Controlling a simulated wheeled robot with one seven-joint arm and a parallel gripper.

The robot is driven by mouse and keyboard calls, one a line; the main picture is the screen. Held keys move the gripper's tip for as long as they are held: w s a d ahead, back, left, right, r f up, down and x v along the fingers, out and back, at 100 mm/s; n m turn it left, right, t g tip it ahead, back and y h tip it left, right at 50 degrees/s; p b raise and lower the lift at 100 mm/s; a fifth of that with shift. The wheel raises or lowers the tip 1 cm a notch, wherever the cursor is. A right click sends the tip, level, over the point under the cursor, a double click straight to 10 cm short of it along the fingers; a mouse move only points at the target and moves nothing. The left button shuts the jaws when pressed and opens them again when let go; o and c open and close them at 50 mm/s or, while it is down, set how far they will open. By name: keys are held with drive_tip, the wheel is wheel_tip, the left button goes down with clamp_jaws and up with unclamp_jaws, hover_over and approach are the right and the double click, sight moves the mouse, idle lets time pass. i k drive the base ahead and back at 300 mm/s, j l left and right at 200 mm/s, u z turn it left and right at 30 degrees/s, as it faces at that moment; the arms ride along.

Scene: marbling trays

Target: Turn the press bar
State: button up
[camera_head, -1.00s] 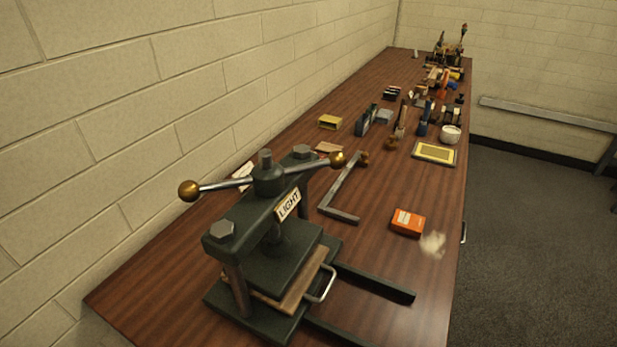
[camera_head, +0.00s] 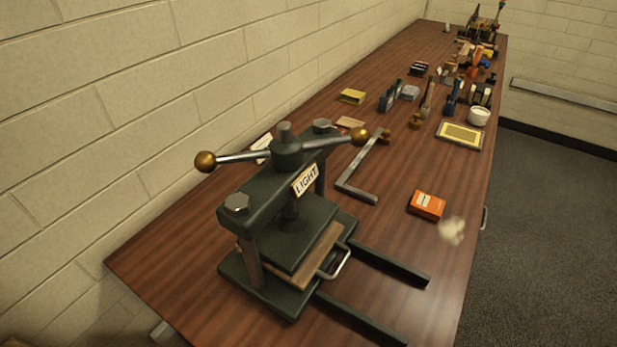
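The press bar (camera_head: 240,157) is a metal rod with a brass ball at each end. It runs through the hub on top of a dark green press (camera_head: 262,192) near the front of the table. One ball is at the left by the wall, the other at the right. The press frame carries a sign (camera_head: 306,180) reading "LIGHT". Below the press plate lies a wooden board (camera_head: 322,252) with a metal handle, and two dark rails extend to the right. My gripper is not in view.
The press stands on a long brown table (camera_head: 400,235) along a block wall. Several tools and a white pot (camera_head: 479,116) stand farther back. Floor is open at right.

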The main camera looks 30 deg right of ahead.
sight(288, 157)
drive_tip(key=k+j+u, duration=0.1)
drive_tip(key=j, duration=0.25)
drive_tip(key=k+j+u, duration=0.1)
drive_tip(key=k+j, duration=0.15)
drive_tip(key=k+j+u, duration=0.15)
drive_tip(key=j, duration=0.3)
